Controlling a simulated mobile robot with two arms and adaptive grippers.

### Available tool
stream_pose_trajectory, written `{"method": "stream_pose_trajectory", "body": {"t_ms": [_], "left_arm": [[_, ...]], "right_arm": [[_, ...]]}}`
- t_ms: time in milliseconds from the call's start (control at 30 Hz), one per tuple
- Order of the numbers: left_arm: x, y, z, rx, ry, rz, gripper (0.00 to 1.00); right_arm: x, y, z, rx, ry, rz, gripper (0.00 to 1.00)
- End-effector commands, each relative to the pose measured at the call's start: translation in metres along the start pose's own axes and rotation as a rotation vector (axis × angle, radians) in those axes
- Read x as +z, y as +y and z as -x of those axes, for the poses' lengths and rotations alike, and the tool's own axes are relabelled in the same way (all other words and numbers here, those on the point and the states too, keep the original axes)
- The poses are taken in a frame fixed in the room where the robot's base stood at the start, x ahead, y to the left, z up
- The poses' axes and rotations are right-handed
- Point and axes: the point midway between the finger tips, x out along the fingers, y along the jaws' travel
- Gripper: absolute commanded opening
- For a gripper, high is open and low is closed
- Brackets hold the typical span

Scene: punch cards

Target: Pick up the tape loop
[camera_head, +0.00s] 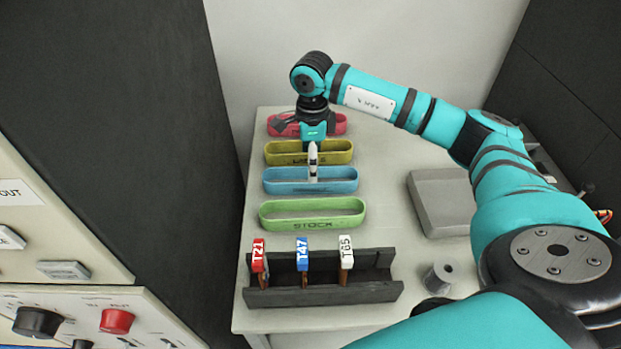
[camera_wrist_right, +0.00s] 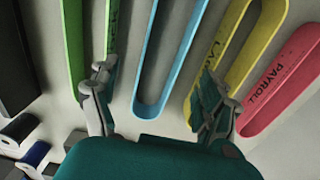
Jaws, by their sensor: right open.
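Four oval tape loops stand in a row on the table: a red one (camera_head: 338,125) at the back, a yellow one (camera_head: 341,153), a blue one (camera_head: 340,180) and a green one (camera_head: 340,214) marked STOCK. My right gripper (camera_head: 313,172) points down over the blue loop, hiding part of it and of the yellow one. In the wrist view my right gripper (camera_wrist_right: 155,82) is open. The rounded end of the blue loop (camera_wrist_right: 148,109) shows between its fingers, and nothing is held. The red loop (camera_wrist_right: 275,86) reads PAYROLL there. My left gripper is not in view.
A dark rack (camera_head: 330,292) holds red T21, blue T47 and white T65 tags in front of the green loop. A grey box (camera_head: 440,205) and a small grey spool (camera_head: 440,276) are at the right. A control panel (camera_head: 75,325) stands at the left.

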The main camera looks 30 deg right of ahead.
Motion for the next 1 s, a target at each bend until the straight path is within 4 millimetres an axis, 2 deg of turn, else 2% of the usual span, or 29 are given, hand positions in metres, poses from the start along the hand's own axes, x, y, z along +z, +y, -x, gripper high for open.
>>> {"method": "stream_pose_trajectory", "body": {"t_ms": [267, 533, 833, 867, 1000], "left_arm": [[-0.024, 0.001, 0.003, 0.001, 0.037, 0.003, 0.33], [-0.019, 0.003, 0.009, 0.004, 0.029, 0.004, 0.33], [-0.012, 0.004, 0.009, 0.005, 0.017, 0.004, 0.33], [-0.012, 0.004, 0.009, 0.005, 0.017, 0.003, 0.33], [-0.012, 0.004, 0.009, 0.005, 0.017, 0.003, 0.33]], "right_arm": [[-0.001, 0.0, -0.021, 0.001, 0.001, 0.0, 0.8], [-0.003, -0.001, -0.06, 0.003, 0.0, 0.0, 0.8], [-0.002, -0.001, -0.067, -0.001, -0.002, 0.001, 0.8], [-0.002, -0.001, -0.067, -0.001, -0.002, 0.001, 0.79], [-0.002, -0.001, -0.067, -0.001, -0.002, 0.001, 0.6]]}}
